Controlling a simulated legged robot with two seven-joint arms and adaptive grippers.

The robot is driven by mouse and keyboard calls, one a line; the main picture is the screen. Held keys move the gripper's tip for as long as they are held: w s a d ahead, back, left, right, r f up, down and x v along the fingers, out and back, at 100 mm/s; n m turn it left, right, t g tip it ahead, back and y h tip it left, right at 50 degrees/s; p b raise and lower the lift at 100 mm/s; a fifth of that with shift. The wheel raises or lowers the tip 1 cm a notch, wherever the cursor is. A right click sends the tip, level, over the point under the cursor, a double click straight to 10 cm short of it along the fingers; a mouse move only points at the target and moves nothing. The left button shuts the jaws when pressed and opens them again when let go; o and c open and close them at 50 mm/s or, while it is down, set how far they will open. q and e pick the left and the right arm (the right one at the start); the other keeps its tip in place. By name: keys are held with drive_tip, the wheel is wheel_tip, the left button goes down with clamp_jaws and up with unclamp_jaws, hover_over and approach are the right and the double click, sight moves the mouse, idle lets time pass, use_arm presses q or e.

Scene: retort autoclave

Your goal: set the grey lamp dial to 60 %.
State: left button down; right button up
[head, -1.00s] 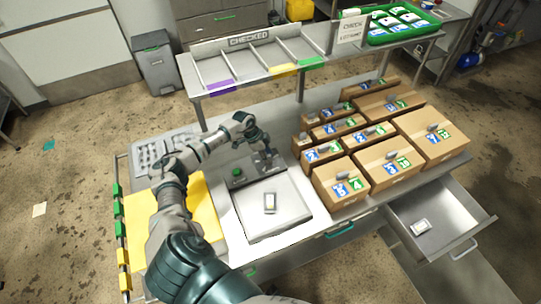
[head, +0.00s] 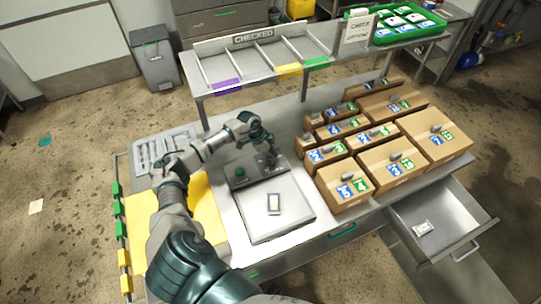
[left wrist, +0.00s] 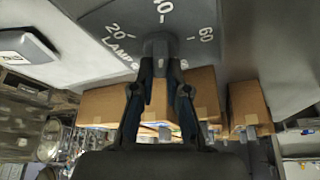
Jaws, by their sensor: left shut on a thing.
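The grey lamp dial (left wrist: 160,46) shows in the left wrist view on a grey sloped panel (left wrist: 215,75). Printed around it are 20 on the left, a partly cut-off number at the top, 60 on the right, and LAMP partly hidden. My left gripper (left wrist: 161,66) is shut on the dial, one finger on each side. In the head view my left gripper (head: 267,152) is at the panel behind the light plate. The dial's pointer is hard to make out, so its exact setting cannot be told. My right gripper is not in view.
A green button (head: 240,172) sits on the panel, left of the gripper. A small pack (head: 274,204) lies on the light plate (head: 258,218). Several cardboard boxes (head: 344,193) stand close on the right. A raised shelf (head: 215,78) stands behind; an open drawer (head: 478,238) juts out at front right.

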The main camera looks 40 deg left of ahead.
use_arm(q)
drive_tip(key=shift+s+a+f, duration=0.3)
drive_tip(key=shift+a, duration=0.1)
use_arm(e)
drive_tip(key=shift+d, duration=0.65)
